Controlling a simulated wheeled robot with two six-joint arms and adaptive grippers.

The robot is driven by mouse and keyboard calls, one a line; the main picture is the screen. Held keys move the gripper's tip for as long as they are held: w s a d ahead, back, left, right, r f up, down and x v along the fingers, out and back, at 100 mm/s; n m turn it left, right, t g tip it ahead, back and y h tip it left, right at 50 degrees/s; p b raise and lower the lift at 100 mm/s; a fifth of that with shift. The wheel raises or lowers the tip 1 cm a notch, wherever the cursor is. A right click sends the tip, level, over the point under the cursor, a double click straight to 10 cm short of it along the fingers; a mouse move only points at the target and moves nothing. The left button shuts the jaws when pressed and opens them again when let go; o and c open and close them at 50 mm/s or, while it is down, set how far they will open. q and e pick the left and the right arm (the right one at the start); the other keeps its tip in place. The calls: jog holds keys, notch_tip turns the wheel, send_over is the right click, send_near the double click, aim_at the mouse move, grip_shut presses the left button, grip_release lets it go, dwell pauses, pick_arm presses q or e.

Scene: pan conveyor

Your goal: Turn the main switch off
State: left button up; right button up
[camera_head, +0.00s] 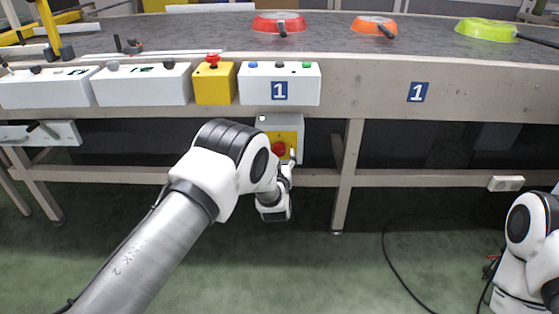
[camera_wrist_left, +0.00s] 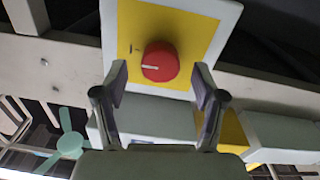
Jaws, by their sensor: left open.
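The main switch is a round red knob (camera_head: 279,148) on a yellow plate (camera_head: 291,125) on a light grey box under the conveyor edge. In the left wrist view the red knob (camera_wrist_left: 160,61) has a short white mark pointing left, and the yellow plate (camera_wrist_left: 190,27) is tilted. My left gripper (camera_head: 289,160) is at the switch, partly in front of the box. In the left wrist view my left gripper (camera_wrist_left: 161,75) is open, its fingertips apart on either side of the knob's lower part. I cannot tell whether they touch it. My right gripper is out of view.
Above the switch are a white button box (camera_head: 308,88) and a yellow box with a red emergency button (camera_head: 212,62). Red (camera_head: 278,22), orange (camera_head: 373,26) and green pans (camera_head: 487,29) lie on the conveyor (camera_head: 330,38). A table leg (camera_head: 347,177) stands right of the gripper.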

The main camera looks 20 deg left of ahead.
pick_arm(q)
jog(key=shift+x, duration=1.15)
jog(key=shift+c, duration=0.3)
jog(key=c, duration=1.1)
